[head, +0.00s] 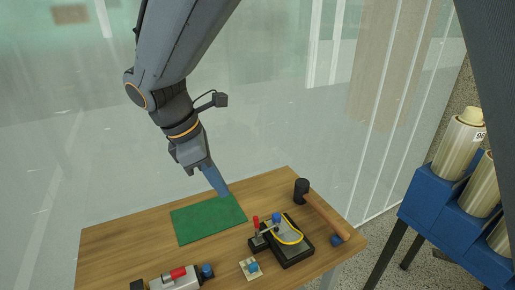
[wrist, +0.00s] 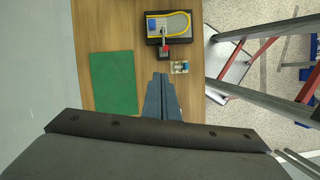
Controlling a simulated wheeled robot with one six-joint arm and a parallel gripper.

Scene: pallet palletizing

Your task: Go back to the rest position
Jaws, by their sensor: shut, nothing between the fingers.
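My gripper (head: 221,191) points down at the far part of the wooden table, above the far right edge of a green mat (head: 207,221). Its blue-grey fingers are together, with nothing between them. In the wrist view, my gripper (wrist: 161,76) shows shut, with the green mat (wrist: 114,82) to its left. My arm reaches down from the top of the head view.
The wooden table (head: 120,245) holds a black fixture with a yellow cable (head: 298,250), a hammer (head: 325,216), a small pale block (head: 250,268) and a grey device with a red part (head: 175,283). A blue rack (head: 430,215) with pale rolls stands right. A glass wall is behind.

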